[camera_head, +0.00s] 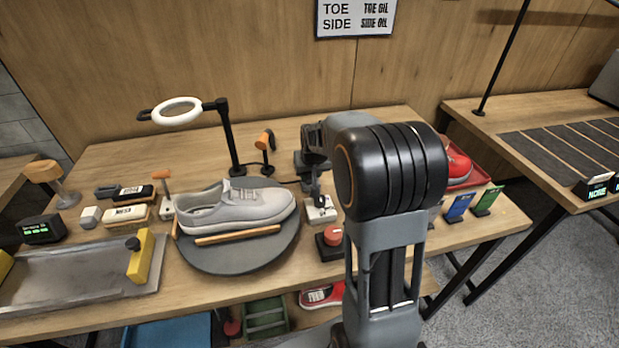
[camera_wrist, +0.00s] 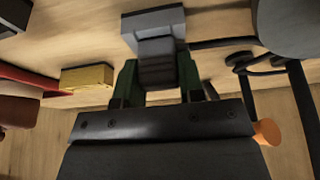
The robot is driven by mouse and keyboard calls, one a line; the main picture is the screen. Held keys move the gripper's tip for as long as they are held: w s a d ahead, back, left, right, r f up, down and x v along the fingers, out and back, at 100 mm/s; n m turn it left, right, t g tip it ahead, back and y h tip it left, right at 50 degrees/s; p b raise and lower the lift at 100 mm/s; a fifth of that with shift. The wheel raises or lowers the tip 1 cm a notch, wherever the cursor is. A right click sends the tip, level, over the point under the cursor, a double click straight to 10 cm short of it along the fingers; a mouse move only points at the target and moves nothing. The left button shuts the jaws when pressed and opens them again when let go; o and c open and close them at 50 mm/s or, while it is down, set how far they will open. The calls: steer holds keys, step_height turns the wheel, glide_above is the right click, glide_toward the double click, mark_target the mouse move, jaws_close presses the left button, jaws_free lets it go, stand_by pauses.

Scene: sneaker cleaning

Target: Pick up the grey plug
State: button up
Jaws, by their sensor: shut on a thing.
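In the wrist view the grey plug (camera_wrist: 157,50) sits between the two dark green fingers of my gripper (camera_wrist: 158,78). The fingers press on its sides. A lighter grey block (camera_wrist: 152,22) adjoins the plug's far end; I cannot tell whether the two are joined. Whether the plug is clear of the table cannot be told. In the head view my arm reaches over the table behind the turntable's right side, and the arm hides the plug there.
A black cable (camera_wrist: 222,43) runs right of the plug. A yellowish block (camera_wrist: 87,77) lies to its left. A red button (camera_head: 333,236) stands at the turntable's right.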

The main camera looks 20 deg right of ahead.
steer(key=shift+r, duration=0.1)
steer(key=shift+r, duration=0.55)
steer(key=s+d+r+p, duration=0.1)
steer(key=s+d+r, duration=0.6)
steer(key=s+r, duration=0.45)
steer(key=w+a+f+p, duration=0.2)
steer(key=w+p, duration=0.4)
steer(key=w, duration=0.4)
steer(key=w+a+f+p, duration=0.2)
steer(key=w+p, duration=0.5)
steer(key=w, duration=0.4)
steer(key=shift+w+a, duration=0.2)
steer(key=shift+a, duration=0.35)
